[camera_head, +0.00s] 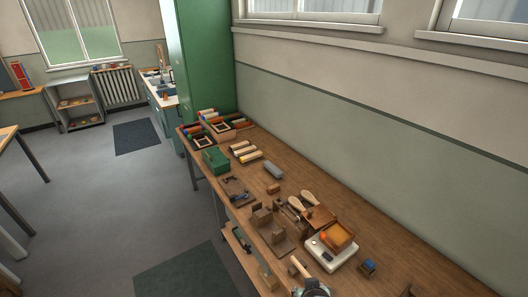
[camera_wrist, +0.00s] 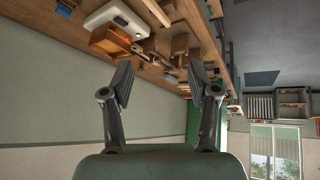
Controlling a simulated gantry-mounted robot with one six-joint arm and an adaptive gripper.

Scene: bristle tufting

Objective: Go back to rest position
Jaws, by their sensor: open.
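My gripper (camera_wrist: 160,78) is open in the wrist view, its two dark fingers wide apart with nothing held between them. The wrist view is upside down, and the wooden workbench (camera_wrist: 60,29) shows beyond the fingertips, apart from them. A grey rounded piece, probably part of my arm, shows at the bottom edge of the head view. The bench (camera_head: 403,276) runs along the wall there. The fingers cannot be made out in the head view.
A white device (camera_head: 325,258) with an orange-brown wooden box (camera_head: 340,235) stands on the bench; brushes and wooden blocks lie close by. A green box (camera_head: 215,160) and coloured rolls are farther back. A tall green cabinet (camera_head: 203,60) stands behind the bench. The floor left is mostly clear.

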